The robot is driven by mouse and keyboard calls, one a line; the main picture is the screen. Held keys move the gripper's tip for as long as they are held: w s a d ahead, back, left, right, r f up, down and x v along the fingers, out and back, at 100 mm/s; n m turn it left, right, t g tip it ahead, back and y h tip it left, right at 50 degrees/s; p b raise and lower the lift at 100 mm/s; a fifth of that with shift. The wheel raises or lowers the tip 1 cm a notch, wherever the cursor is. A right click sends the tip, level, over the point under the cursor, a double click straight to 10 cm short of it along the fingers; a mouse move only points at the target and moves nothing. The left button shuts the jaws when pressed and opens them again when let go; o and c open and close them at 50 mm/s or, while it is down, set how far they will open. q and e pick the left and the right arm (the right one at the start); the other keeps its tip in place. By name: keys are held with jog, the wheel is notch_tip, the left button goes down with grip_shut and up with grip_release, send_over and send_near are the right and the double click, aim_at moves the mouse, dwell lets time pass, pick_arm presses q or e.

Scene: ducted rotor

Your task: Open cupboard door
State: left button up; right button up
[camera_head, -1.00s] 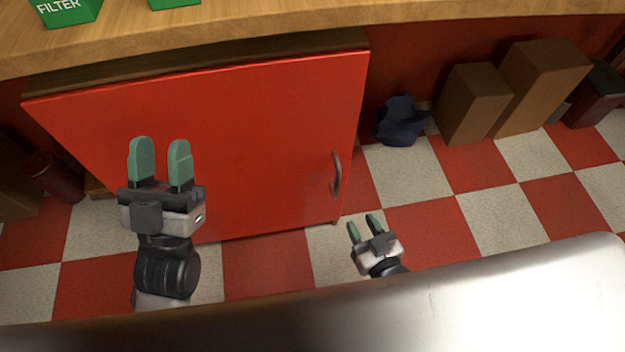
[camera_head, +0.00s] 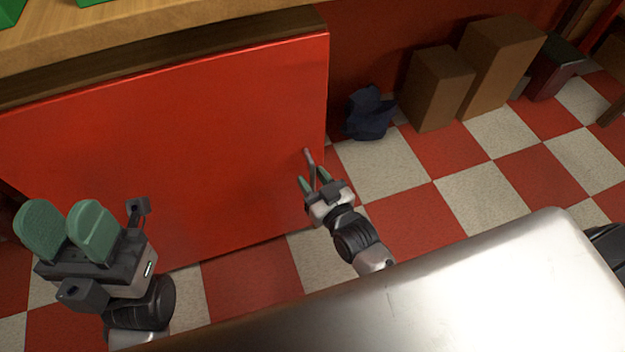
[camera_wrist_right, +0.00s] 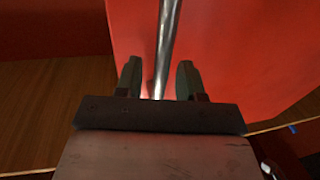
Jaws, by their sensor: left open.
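The red cupboard door (camera_head: 190,140) fills the middle left of the head view, under the wooden counter, and looks closed. Its metal handle (camera_head: 309,158) is near the door's right edge. In the right wrist view the handle (camera_wrist_right: 167,45) runs down between the two green fingers. My right gripper (camera_head: 315,182) is at the handle, with the fingers on either side of it; a gap shows on each side in the right wrist view (camera_wrist_right: 158,80). My left gripper (camera_head: 68,232) is open and empty in front of the door's lower left.
The wooden counter (camera_head: 150,38) overhangs the door. A crumpled dark blue bag (camera_head: 369,112) and brown boxes (camera_head: 440,88) stand on the floor to the right. The checkered floor (camera_head: 470,205) between them and my right arm is clear.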

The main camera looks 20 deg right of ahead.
jog(key=shift+w, duration=0.15)
jog(key=shift+c, duration=0.3)
grip_shut()
